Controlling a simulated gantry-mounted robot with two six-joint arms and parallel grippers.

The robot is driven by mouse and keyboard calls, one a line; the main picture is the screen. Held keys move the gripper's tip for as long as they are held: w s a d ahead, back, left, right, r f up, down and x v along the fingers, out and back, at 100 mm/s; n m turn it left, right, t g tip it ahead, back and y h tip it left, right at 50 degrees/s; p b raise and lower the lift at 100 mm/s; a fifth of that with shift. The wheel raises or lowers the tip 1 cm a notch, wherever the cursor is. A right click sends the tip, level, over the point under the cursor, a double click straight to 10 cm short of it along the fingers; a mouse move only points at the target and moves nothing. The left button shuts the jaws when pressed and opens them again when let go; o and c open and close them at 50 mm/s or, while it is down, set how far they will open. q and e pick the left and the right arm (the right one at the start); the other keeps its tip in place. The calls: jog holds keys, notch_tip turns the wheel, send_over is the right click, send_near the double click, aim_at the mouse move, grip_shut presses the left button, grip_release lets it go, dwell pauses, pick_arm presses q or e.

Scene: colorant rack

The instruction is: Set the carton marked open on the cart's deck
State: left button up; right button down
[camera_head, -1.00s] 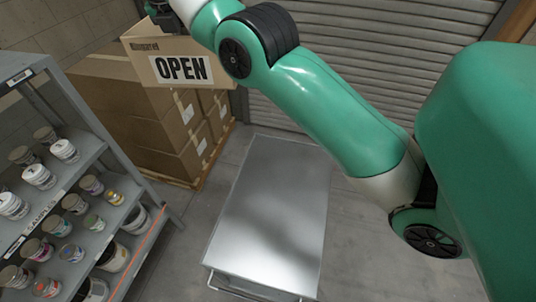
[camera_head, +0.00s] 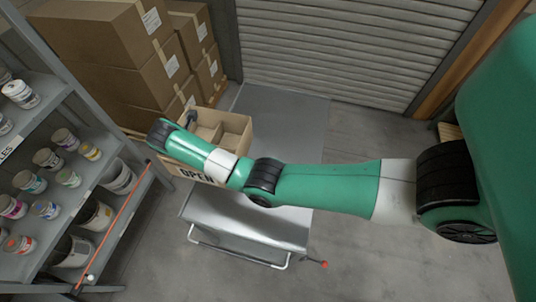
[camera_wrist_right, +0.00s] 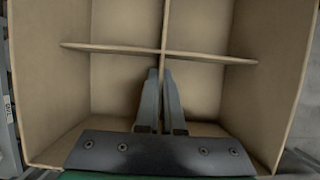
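The carton marked OPEN is an open-topped brown box (camera_head: 237,124) with crossed dividers inside. Its white label (camera_head: 196,177) is partly covered by my right arm. It is over the far left part of the cart's grey metal deck (camera_head: 240,212); I cannot tell whether its base touches the deck. In the right wrist view I look down into the carton (camera_wrist_right: 45,85), whose cells look empty. My right gripper (camera_wrist_right: 160,80) is inside, its fingers closed on either side of the middle divider (camera_wrist_right: 165,25). My left gripper is not in view.
A shelf rack (camera_head: 105,180) with several paint cans stands left of the cart. Stacked closed cartons (camera_head: 110,50) stand behind it, close to the cart's far left corner. A roller shutter (camera_head: 330,45) closes the back. The deck's near part is bare, with a handle (camera_head: 235,257) in front.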

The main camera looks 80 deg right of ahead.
jog(key=s+a+f, duration=0.1)
jog(key=s+f, duration=0.4)
jog(key=f, duration=0.1)
jog(key=s+a+f, duration=0.1)
jog(key=s+f, duration=0.5)
jog(key=f, duration=0.1)
jog(key=s+a+f, duration=0.1)
jog(key=s+f, duration=0.4)
jog(key=f, duration=0.1)
jog(key=shift+s+a+f, duration=0.15)
jog(key=shift+s+f, duration=0.15)
jog(key=shift+f, duration=0.05)
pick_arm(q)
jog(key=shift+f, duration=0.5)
pick_arm(e)
jog(key=shift+w+f, duration=0.1)
jog(key=shift+f, duration=0.1)
jog(key=c, duration=1)
grip_release()
jog(key=shift+c, duration=0.2)
